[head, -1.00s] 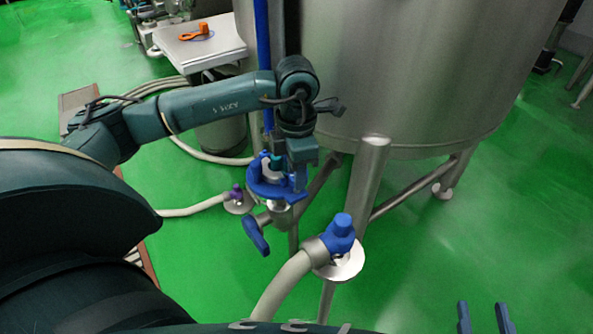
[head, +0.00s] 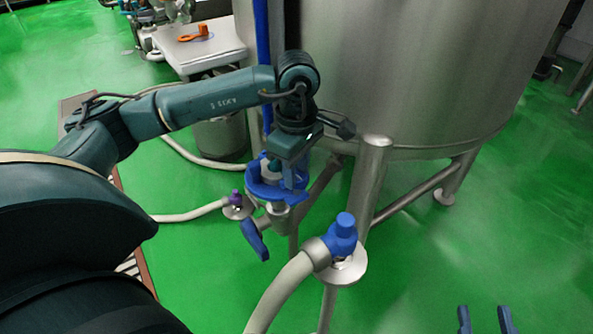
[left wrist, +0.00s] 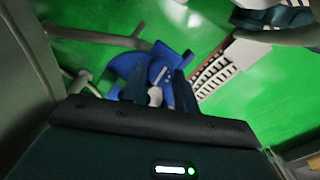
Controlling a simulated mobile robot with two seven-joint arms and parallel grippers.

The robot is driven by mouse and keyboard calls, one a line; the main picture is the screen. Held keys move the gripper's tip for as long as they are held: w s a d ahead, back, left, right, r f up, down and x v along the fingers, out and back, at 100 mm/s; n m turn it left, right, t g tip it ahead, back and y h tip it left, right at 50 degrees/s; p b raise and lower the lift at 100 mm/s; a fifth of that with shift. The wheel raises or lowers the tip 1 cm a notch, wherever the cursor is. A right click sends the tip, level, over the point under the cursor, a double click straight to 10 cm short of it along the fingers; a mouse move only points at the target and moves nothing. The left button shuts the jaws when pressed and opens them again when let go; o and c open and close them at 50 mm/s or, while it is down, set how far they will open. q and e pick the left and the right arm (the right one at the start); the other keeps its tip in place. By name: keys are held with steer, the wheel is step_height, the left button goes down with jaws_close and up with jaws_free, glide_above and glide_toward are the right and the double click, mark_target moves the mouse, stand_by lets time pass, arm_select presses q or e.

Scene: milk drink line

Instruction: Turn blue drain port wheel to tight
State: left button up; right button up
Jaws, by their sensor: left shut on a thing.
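The blue drain port wheel (head: 262,190) sits on a steel valve body under the tank in the head view. My left gripper (head: 284,172) reaches down from above and is shut on the wheel. In the left wrist view the blue wheel (left wrist: 130,65) shows beyond the fingers of my left gripper (left wrist: 160,92), which partly hide it. The exact contact is hard to see. My right gripper (head: 484,318) shows only its two blue fingertips at the lower right edge, apart and with nothing between them.
A blue lever handle (head: 254,240) hangs below the wheel. A hose with a blue-capped fitting (head: 343,230) stands on a post in front. The steel tank (head: 400,70) and its legs are close behind. Green floor (head: 470,250) is clear at right.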

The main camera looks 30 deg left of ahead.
arm_select(q)
steer(key=shift+m, duration=0.6)
arm_select(e)
steer(key=shift+w+r, duration=0.1)
steer(key=shift+r, duration=0.15)
arm_select(q)
steer(key=o, duration=1)
arm_select(e)
steer(key=shift+f, duration=0.15)
arm_select(q)
step_height(320, 180, up, 5)
steer(key=shift+f+p, duration=0.2)
steer(key=shift+p, duration=0.4)
step_height(320, 180, up, 9)
steer(key=shift+f+p, duration=0.2)
steer(key=shift+p, duration=0.9)
arm_select(e)
steer(key=shift+w+d+m+g+h, duration=0.1)
steer(key=shift+d+m+g+h, duration=0.5)
steer(key=shift+h, duration=0.4)
